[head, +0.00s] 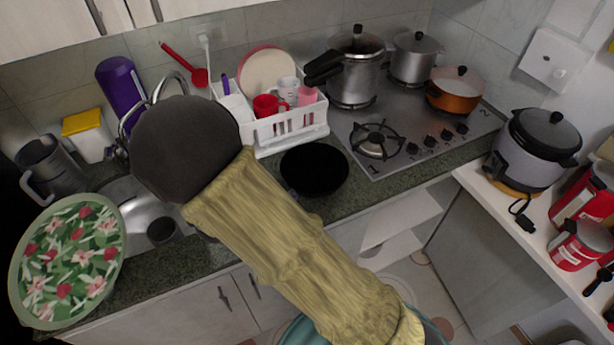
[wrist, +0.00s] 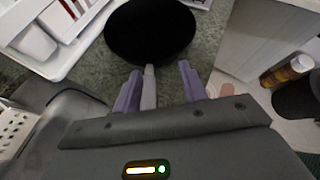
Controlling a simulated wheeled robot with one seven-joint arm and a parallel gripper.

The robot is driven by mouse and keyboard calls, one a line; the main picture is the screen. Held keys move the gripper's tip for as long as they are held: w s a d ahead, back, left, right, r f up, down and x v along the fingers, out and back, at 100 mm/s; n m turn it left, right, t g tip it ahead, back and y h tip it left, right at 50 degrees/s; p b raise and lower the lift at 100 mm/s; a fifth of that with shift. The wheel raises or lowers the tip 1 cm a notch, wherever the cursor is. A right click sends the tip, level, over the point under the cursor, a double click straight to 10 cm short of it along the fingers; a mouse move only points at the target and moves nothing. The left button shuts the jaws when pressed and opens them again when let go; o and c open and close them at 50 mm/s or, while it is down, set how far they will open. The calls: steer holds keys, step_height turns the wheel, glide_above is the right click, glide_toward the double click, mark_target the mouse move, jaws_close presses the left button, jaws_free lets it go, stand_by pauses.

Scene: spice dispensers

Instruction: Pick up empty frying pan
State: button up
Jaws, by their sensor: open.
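The frying pan (head: 315,170) is black, round and looks empty. It sits on the dark green counter (head: 345,205) between the white dish rack and the counter's front edge. In the wrist view the pan (wrist: 150,30) lies just beyond the fingertips. My gripper (wrist: 162,70) is open, with its purple fingers spread and pointing at the pan's near rim. A narrow grey piece lies beside the left finger; I cannot tell whether it is the pan's handle or part of the finger. In the head view my arm hides most of the gripper.
The white dish rack (head: 290,125) with cups stands right behind the pan. The stove (head: 405,135) with several pots is to the right. The sink (head: 150,215) and a floral plate (head: 67,260) are to the left. A rice cooker (head: 533,150) stands on the right-hand shelf.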

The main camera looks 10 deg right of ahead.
steer(key=w+a+n+t+y, duration=0.2)
steer(key=a+n+t, duration=0.25)
steer(key=a, duration=0.25)
steer(key=p, duration=0.2)
glide_toward(282, 167)
steer(key=shift+g, duration=0.45)
steer(key=x, duration=0.5)
steer(key=shift+w+a+r, duration=0.2)
steer(key=shift+r, duration=0.15)
steer(key=p+x, duration=0.1)
steer(key=x, duration=0.5)
steer(key=shift+s, duration=0.1)
jaws_close()
